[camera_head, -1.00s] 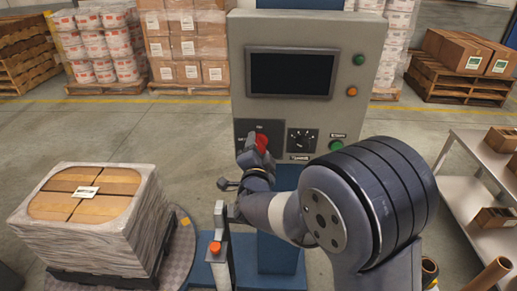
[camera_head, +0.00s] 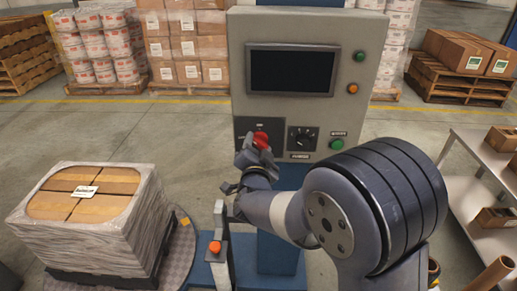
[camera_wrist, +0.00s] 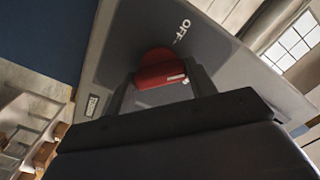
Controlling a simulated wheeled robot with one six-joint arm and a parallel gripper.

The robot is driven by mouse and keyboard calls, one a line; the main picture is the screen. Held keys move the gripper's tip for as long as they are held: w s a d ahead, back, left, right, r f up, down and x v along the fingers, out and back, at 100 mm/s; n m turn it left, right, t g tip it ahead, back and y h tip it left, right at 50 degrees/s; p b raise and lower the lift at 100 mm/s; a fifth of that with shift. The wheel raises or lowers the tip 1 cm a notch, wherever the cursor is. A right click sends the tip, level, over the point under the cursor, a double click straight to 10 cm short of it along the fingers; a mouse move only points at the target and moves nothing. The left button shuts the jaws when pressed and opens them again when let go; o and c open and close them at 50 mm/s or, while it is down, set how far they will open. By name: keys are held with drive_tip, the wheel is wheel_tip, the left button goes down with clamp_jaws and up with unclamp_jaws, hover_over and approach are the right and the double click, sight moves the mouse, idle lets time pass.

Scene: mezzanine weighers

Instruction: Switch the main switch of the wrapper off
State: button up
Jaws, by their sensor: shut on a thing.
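The wrapper's control cabinet (camera_head: 345,40) stands in front of me. Its red main switch (camera_head: 261,140) sits on a dark plate at the lower left of the panel. My gripper (camera_head: 250,157) is at this switch and partly hides the plate. In the wrist view, the red switch handle (camera_wrist: 161,70) is between my two fingers, which are shut on it. The word OFF is printed on the plate near the handle. The ON mark is not readable there.
A black selector knob (camera_head: 302,139) and a green button (camera_head: 336,144) are right of the switch. A wrapped pallet load (camera_head: 95,235) stands at the left, near a post with an orange button (camera_head: 215,247). A metal shelf (camera_head: 470,190) is at the right.

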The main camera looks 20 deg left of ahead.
drive_tip(key=n, duration=0.4)
drive_tip(key=shift+n, duration=0.3)
drive_tip(key=shift+n+p, duration=0.4)
drive_tip(key=shift+n, duration=1.6)
drive_tip(key=o, duration=1)
drive_tip(key=b+v, duration=0.2)
drive_tip(key=v, duration=0.9)
drive_tip(key=shift+w, duration=0.15)
